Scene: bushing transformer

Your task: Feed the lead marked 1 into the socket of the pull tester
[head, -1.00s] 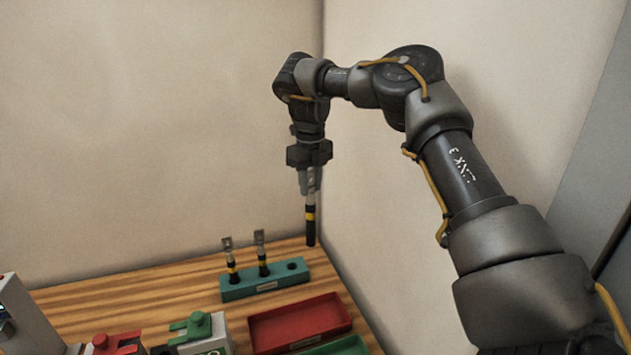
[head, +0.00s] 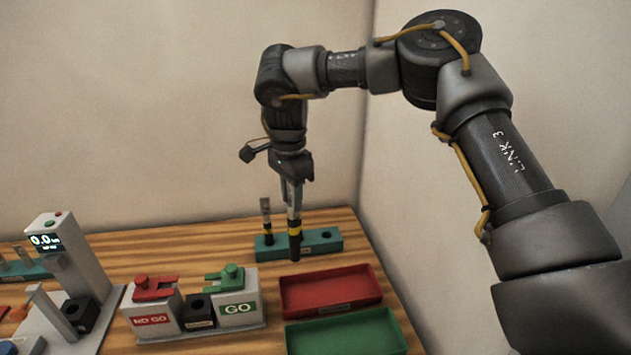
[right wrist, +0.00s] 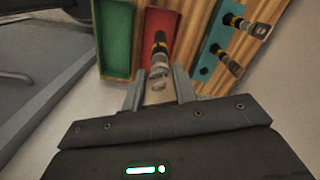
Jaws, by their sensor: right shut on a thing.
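My right gripper (head: 293,183) is shut on a lead (head: 295,243), a dark rod with a yellow band and a pale flat upper end. The lead hangs nearly upright, its tip in front of the teal rack in the head view. In the right wrist view, the lead (right wrist: 160,46) sits between the fingers (right wrist: 157,88). Its number cannot be read. The pull tester (head: 62,262) appears to be the grey unit at the left with a lit display reading 0.0. A black block (head: 81,312) sits on its base; its opening is small. My left gripper is not in view.
The teal rack (head: 328,242) holds two leads (right wrist: 236,22) (right wrist: 229,62). A red tray (head: 330,291) and a green tray (head: 345,335) lie in front. The NO GO/GO gauge (head: 238,312) stands between trays and tester. Another teal holder (head: 25,272) is at far left.

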